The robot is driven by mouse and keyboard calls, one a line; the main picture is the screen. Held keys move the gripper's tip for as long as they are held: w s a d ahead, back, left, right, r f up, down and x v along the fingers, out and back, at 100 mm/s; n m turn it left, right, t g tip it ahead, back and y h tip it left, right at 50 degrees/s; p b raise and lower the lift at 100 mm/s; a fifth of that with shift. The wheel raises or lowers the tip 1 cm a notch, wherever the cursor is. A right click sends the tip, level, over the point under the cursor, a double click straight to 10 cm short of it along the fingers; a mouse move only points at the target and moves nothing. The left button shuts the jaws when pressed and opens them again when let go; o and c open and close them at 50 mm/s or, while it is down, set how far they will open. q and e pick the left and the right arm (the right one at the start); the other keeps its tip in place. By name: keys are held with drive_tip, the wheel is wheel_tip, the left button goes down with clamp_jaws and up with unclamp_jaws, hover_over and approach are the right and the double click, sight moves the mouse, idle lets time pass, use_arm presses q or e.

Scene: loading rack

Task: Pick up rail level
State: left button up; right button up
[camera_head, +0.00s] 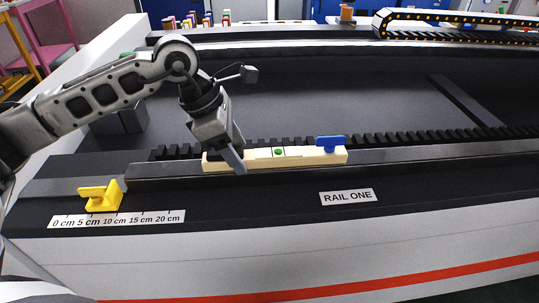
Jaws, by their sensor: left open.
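The rail level (305,157) is a long cream bar with a green round vial in its middle and a blue handle-like piece (331,142) at its right end. It lies along the dark rail in the middle of the camera_head view. My left gripper (238,160) is open over the level's left part, pointing down. One finger shows in front of the bar; the other is mostly hidden. I cannot tell whether the fingers touch it. My right gripper is not in view.
A yellow clamp-like piece (100,197) stands at the rail's left end, above a centimetre scale (118,218). A RAIL ONE label (348,196) is on the front ledge. A black toothed rack (400,137) runs behind the rail. A cable chain (445,20) lies at the back right.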

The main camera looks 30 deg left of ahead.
use_arm(q)
drive_tip(key=c, duration=1.2)
clamp_jaws()
drive_tip(key=shift+r, duration=0.2)
